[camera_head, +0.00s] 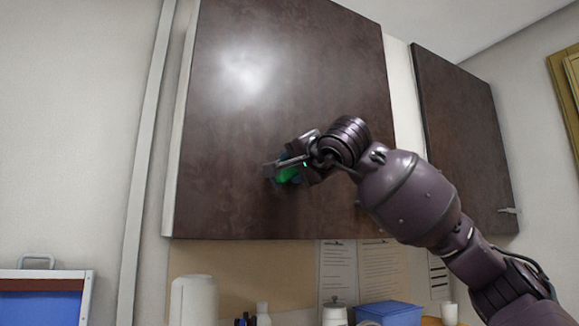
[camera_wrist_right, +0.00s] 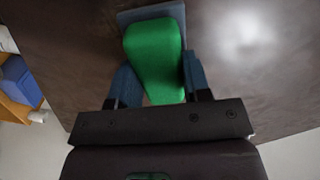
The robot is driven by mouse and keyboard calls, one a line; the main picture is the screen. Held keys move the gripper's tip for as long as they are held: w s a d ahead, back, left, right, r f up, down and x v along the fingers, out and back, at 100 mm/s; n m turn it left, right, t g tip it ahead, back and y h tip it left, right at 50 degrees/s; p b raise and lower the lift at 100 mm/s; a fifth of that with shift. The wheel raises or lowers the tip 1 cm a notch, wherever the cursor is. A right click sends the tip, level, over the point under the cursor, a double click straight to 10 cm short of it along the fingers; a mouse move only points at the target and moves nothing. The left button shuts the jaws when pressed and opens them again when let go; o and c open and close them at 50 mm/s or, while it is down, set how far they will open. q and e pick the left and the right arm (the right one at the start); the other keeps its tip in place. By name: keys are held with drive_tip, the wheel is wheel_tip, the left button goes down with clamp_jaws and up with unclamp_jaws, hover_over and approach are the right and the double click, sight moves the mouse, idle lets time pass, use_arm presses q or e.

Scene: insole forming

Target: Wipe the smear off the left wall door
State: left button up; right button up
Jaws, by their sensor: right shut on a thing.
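The left wall door (camera_head: 225,140) is a large dark brown panel filling the middle of the head view; it also fills most of the wrist view (camera_wrist_right: 60,40). My right gripper (camera_head: 284,169) is at its lower middle, shut on a green wiper (camera_head: 289,174). In the wrist view the wiper has a green grip (camera_wrist_right: 155,50) between the two blue fingers and a flat grey-blue plate at its far end. The plate is at or very near the door; I cannot tell if it touches. I cannot make out a clear smear; the gripper hides part of the door. My left gripper is out of view.
A bright glare lies on the door's upper part. A second dark wall door (camera_head: 455,135) is to the right. Below are a white canister (camera_head: 194,300), a blue bin (camera_head: 388,313) and pinned papers (camera_head: 338,275). A blue panel (camera_head: 42,300) stands at lower left.

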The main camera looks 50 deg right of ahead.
drive_tip(key=shift+s+d+f, duration=0.1)
drive_tip(key=shift+s+d, duration=0.15)
drive_tip(key=shift+d, duration=0.6)
drive_tip(key=shift+s+d+b, duration=0.25)
drive_tip(key=shift+d+b, duration=0.15)
drive_tip(key=shift+d, duration=0.25)
drive_tip(key=shift+s+d+b, duration=0.2)
drive_tip(key=shift+d+b, duration=0.2)
drive_tip(key=shift+d, duration=0.25)
drive_tip(key=d, duration=0.2)
drive_tip(key=shift+s+d+b, duration=0.35)
drive_tip(key=shift+s+b, duration=0.05)
drive_tip(key=shift+s, duration=0.1)
drive_tip(key=b+v, duration=0.2)
drive_tip(key=v, duration=0.3)
drive_tip(key=shift+s+a+b, duration=0.15)
drive_tip(key=shift+s+b, duration=0.15)
drive_tip(key=shift+s, duration=0.05)
